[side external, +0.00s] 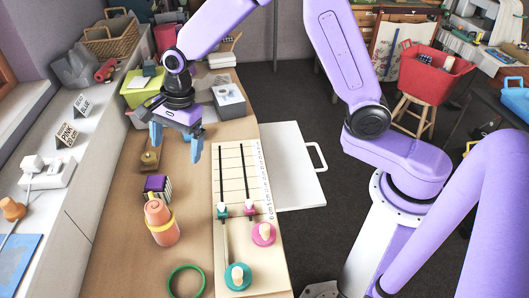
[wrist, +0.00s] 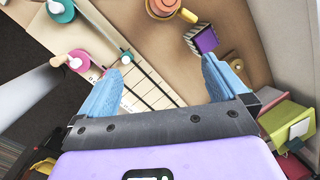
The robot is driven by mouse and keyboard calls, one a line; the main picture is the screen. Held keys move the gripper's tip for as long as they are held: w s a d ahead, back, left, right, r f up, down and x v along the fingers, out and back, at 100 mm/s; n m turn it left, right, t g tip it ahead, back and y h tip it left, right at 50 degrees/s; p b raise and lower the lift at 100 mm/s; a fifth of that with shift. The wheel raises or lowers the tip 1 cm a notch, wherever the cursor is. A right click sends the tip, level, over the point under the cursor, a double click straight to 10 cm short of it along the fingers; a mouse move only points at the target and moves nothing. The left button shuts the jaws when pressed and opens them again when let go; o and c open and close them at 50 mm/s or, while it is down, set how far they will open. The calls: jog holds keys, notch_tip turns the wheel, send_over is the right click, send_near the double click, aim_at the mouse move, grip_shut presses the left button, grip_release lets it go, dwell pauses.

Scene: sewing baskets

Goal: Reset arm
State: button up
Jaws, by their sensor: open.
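My gripper (side external: 178,139) is open and empty, held above the wooden table (side external: 119,225) near its far part. Its two blue fingers point down and stand wide apart in the side view. In the wrist view the fingers of my gripper (wrist: 163,85) also show spread, with nothing between them but the table and the edge of a ruled board below. My purple arm reaches in from the right.
A ruled board (side external: 229,176) with sliders and round pieces lies below right. A lime box (side external: 139,90) and a grey box (side external: 229,99) are near my gripper.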

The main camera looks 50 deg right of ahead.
jog(key=s+d+r+n, duration=0.1)
jog(key=s+d+n, duration=0.4)
jog(key=s+n, duration=0.4)
jog(key=s+d+r+n+h, duration=0.1)
jog(key=s+d+r+n, duration=0.1)
jog(key=s+d+n, duration=0.4)
jog(key=s+d+r+n+g, duration=0.1)
jog(key=s+d+n, duration=0.4)
jog(key=s+n, duration=0.7)
jog(key=s+r, duration=0.1)
jog(key=s, duration=0.2)
jog(key=shift+s+d+r+h, duration=0.15)
jog(key=shift+s+r+h, duration=0.05)
jog(key=shift+s+h, duration=0.2)
